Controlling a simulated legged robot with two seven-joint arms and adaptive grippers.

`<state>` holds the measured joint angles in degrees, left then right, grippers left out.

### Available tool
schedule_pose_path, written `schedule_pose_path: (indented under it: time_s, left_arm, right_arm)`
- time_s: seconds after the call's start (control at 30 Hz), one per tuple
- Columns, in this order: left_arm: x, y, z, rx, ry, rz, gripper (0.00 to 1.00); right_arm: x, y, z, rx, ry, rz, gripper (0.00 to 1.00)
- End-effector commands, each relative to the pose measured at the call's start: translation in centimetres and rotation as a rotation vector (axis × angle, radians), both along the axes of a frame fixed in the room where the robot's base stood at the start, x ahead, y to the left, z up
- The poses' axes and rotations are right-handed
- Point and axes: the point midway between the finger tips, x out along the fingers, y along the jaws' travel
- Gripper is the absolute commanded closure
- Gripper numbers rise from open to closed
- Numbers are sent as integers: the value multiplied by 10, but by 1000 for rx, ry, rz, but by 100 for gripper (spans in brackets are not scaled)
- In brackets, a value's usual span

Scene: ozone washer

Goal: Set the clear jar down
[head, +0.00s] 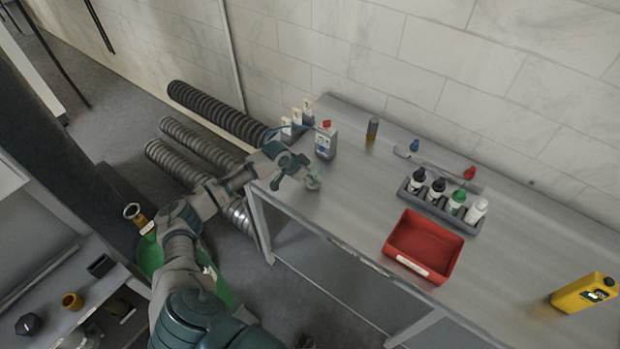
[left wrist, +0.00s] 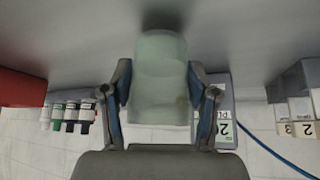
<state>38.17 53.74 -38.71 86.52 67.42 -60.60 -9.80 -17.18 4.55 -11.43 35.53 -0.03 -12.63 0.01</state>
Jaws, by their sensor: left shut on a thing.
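The clear jar (head: 314,183) is small, pale green and see-through. It is over the left end of the grey metal table (head: 350,215), near its front edge. My left gripper (head: 309,178) is shut on it. In the left wrist view, the jar (left wrist: 160,60) sits between the two fingers of the gripper (left wrist: 160,92), with a dark patch on the grey surface beyond it. The jar looks roughly square to the table, close to the surface; I cannot tell whether it touches. My right gripper is not in view.
The table between jar and bin is clear.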

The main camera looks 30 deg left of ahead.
Motion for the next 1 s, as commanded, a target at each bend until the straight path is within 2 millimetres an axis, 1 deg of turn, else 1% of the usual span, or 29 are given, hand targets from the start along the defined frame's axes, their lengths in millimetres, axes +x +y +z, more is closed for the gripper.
schedule_pose_path:
  time_s: [0.03, 0.1, 0.23, 0.27, 0.3, 0.33, 0.37, 0.67, 0.77, 0.87, 1.0]
  left_arm:
    - [0, 0, -6, -1, 1, 0, 81]
    - [0, 0, -11, -1, -1, 1, 81]
    - [0, 0, -11, -1, -2, 0, 81]
    - [0, 0, -12, 0, 0, 1, 38]
    - [0, 0, -12, 0, 0, 1, 28]
    - [0, 0, -12, 0, 0, 1, 21]
    - [0, 0, -12, 0, 0, 1, 16]
    - [0, 0, -11, -1, -1, 1, 16]
    - [-3, 2, -6, 0, -1, 1, 16]
    - [-9, 6, 6, 2, -3, -1, 16]
    - [-25, 14, 32, 2, -3, 0, 16]
  right_arm:
    - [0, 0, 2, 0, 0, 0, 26]
    - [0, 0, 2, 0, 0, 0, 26]
    - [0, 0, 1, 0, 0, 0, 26]
    - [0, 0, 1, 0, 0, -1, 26]
    - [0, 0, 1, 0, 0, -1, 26]
    - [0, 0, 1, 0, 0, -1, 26]
    - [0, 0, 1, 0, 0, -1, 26]
    - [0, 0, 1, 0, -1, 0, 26]
    - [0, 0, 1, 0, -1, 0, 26]
    - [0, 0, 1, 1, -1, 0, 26]
    - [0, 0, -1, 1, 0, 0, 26]
